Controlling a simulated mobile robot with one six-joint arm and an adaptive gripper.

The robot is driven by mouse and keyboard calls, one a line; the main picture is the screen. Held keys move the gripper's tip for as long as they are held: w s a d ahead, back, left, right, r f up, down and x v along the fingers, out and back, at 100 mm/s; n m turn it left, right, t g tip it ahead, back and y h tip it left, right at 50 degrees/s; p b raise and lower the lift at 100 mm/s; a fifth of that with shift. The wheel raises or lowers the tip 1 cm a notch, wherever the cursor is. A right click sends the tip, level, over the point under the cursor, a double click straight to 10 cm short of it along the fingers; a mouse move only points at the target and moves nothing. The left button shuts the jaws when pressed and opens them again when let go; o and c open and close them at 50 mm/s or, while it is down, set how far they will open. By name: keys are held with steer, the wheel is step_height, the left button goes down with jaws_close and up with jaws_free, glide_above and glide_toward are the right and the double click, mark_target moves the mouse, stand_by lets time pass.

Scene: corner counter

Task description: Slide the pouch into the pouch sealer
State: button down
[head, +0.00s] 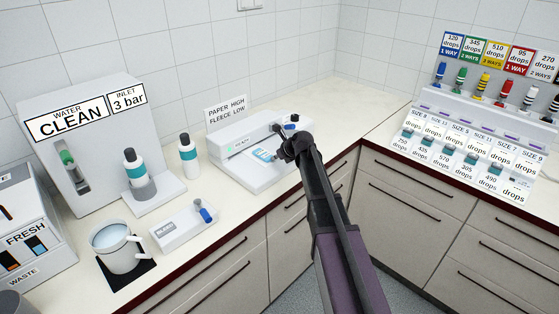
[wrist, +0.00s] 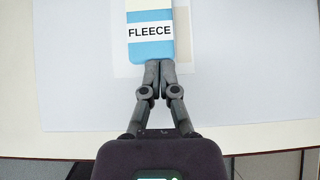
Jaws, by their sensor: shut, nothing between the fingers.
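The pouch (head: 263,155) lies flat on the white plate of the pouch sealer (head: 268,179). In the wrist view the pouch (wrist: 150,49) is blue and white with the word FLEECE, and its far part runs out of the top of the picture. My gripper (head: 283,157) is shut with nothing between its fingers. In the wrist view the gripper's tips (wrist: 158,64) are together at the pouch's near edge; I cannot tell if they touch it. The sealer's raised back part stands beyond the pouch, with a small green light on its front.
A sign (head: 227,112) reading PAPER HIGH, FLEECE LOW stands behind the sealer. A white bottle (head: 188,156) and a grey box with a blue knob (head: 184,227) are to its left, with a mug (head: 118,247) farther left. A dropper rack (head: 470,155) stands at the right.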

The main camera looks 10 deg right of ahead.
steer(key=shift+w+a, duration=0.8)
steer(key=shift+w, duration=0.35)
steer(key=shift+s, duration=0.1)
steer(key=shift+s+d, duration=0.4)
steer(key=shift+s, duration=0.2)
steer(key=s, duration=0.1)
steer(key=s+d+r+p, duration=0.1)
steer(key=s+d, duration=0.1)
steer(key=shift+d+r+p, duration=0.1)
steer(key=shift+r+p, duration=0.25)
steer(key=p+v, duration=0.5)
steer(key=v, duration=0.3)
steer(key=shift+f, duration=0.15)
steer(key=shift+s, duration=0.1)
